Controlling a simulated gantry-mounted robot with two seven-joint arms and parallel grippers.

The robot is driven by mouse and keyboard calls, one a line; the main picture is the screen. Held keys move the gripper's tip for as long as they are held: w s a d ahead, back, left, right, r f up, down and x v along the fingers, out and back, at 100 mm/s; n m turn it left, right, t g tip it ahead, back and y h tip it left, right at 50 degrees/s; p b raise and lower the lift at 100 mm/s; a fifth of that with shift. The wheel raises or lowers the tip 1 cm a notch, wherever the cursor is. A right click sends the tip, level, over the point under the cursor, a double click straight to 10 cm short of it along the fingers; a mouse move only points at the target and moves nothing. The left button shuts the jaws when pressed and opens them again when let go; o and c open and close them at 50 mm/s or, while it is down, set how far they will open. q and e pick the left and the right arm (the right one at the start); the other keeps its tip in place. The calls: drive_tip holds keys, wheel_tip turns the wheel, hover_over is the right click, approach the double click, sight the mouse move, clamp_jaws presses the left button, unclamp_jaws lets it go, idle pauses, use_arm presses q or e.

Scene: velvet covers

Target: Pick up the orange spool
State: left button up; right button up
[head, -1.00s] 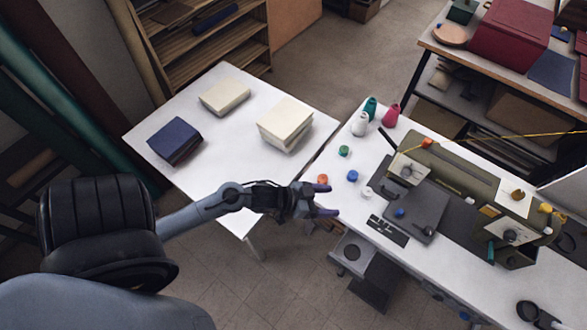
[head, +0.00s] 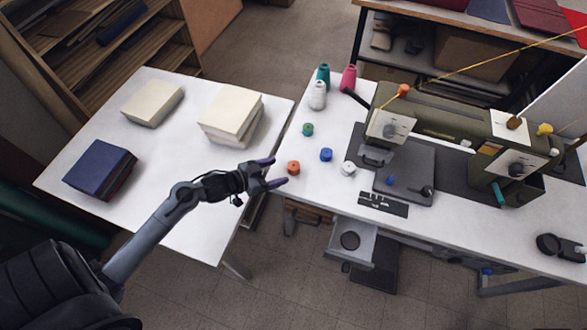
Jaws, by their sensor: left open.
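The orange spool (head: 293,167) stands on the white sewing table (head: 322,189) near its left edge. My left gripper (head: 279,172) is open with its purple fingertips pointing right at the spool. The fingertips are just left of the spool, one toward its far side and one toward its near side. I cannot tell whether they touch it or how high they are above the table. Nothing shows between the fingers further back. My right gripper is not in view.
A green spool (head: 307,129), a blue spool (head: 326,154) and a white spool (head: 348,168) stand close by. Thread cones, including a white one (head: 317,96), stand behind. A sewing machine (head: 440,120) fills the right. The left table (head: 190,160) bears fabric stacks.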

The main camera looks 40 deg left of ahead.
sight(292, 166)
use_arm(q)
drive_tip(key=shift+w+d+f, duration=0.25)
drive_tip(key=shift+w+f, duration=0.05)
drive_tip(key=shift+w, duration=0.3)
drive_tip(key=shift+w+f, duration=0.2)
drive_tip(key=shift+w, duration=0.2)
drive_tip(key=shift+b+x, duration=0.8)
drive_tip(key=shift+x, duration=1.4)
drive_tip(key=shift+a, duration=0.2)
drive_tip(key=shift+c, duration=0.3)
drive_tip(key=c, duration=1.1)
drive_tip(key=shift+o, duration=0.2)
